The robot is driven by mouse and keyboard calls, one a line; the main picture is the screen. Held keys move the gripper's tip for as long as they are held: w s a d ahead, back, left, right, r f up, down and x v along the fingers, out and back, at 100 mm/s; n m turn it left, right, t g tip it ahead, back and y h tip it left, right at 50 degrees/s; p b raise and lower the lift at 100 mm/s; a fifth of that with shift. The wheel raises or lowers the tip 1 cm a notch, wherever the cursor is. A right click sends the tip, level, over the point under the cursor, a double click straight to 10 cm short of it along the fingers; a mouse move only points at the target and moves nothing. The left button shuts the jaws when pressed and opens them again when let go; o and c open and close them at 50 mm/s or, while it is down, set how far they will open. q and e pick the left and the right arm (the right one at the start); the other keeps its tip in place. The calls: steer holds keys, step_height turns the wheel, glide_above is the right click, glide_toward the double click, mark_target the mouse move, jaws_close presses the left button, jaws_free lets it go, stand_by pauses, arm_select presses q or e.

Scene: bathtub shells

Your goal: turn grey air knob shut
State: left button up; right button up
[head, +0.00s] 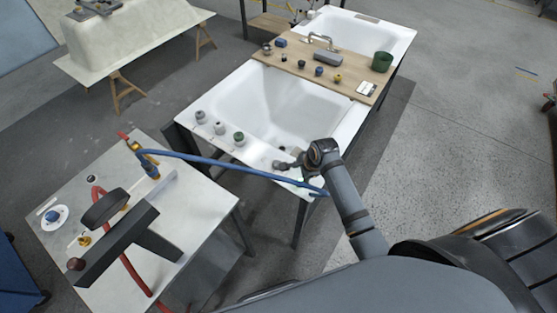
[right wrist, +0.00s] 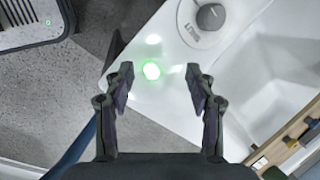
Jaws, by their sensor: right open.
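The near white bathtub shell (head: 262,88) has several small knobs on its left and front rim, two of them grey (head: 200,117) and one green-topped (head: 239,138). A glowing green spot (right wrist: 151,70) shows between the fingers. My left gripper is not in view.
A blue hose (head: 220,166) arches from the worktable (head: 205,215) at left towards my right forearm. A wooden board (head: 345,68) with a tap, small pots and a green bucket (head: 382,62) lies across the tubs.

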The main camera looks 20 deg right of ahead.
mark_target(277, 163)
steer(key=w+a+r+m+y, duration=0.1)
steer(key=w+a+r+m, duration=0.1)
steer(key=w+r+m, duration=0.45)
steer(key=w+a+f, duration=0.1)
steer(key=f, duration=0.2)
steer(key=w+f+m, duration=0.1)
steer(key=f, duration=0.3)
steer(key=w+a+f+m, duration=0.1)
steer(key=f, duration=0.3)
steer(key=shift+w+a+m+p, duration=0.1)
steer(key=shift+a+m+p, duration=0.15)
steer(key=shift+a+p, duration=0.05)
steer(key=shift+r, duration=0.1)
steer(key=c, duration=1.2)
steer(key=shift+o, duration=0.2)
